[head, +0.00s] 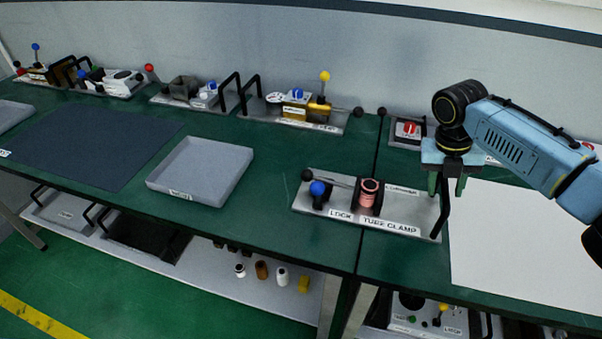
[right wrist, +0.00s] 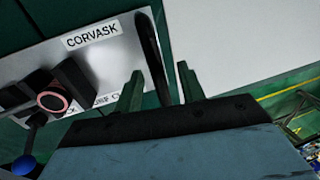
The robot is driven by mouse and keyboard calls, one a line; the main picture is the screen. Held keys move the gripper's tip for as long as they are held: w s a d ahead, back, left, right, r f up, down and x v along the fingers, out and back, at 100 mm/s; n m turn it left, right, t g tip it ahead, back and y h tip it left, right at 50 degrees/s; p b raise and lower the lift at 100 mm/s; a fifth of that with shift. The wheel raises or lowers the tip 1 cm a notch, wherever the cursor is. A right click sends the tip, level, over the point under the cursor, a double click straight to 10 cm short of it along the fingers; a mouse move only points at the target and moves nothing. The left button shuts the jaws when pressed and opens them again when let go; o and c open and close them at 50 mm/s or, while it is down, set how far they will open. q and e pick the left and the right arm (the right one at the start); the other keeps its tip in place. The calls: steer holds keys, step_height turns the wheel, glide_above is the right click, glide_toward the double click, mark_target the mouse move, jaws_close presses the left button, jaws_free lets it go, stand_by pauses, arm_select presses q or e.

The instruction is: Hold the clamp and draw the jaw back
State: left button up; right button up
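The tube clamp (head: 402,219) is a grey metal plate at the table's front edge, labelled LOCK and TUBE CLAMP. On it are a blue ball knob (head: 317,188), a rod with a black ball (head: 306,174) and a copper-coloured ring piece (head: 369,188) in a black block. A black bar handle (head: 441,218) stands at its right end; the handle shows in the right wrist view (right wrist: 152,50). My right gripper (head: 450,190) is above that handle, fingers apart. In the wrist view the handle appears between the fingers, nearer the left one; contact cannot be told. My left gripper is out of view.
A grey tray (head: 203,172) and a dark mat (head: 90,148) lie to the left. A white sheet (head: 525,245) covers the table at right. Several fixtures with ball levers, including a yellow-knobbed one (head: 300,115), line the wall. A shelf (head: 215,270) runs below.

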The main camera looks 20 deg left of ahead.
step_height(320, 180, up, 12)
steer(key=a, duration=0.2)
steer(key=shift+a, duration=0.25)
steer(key=shift+r, duration=0.1)
steer(key=t+y+p, duration=0.4)
steer(key=t+p, duration=0.1)
steer(key=p, duration=1.2)
glide_toward(448, 199)
steer(key=b+x, duration=1.1)
steer(key=b, duration=0.1)
steer(key=shift+b, duration=0.4)
steer(key=shift+w+a+f+g+b, duration=0.15)
steer(key=shift+w+f+g+b, duration=0.25)
steer(key=shift+f+b, duration=0.55)
steer(key=shift+r, duration=0.2)
jaws_close()
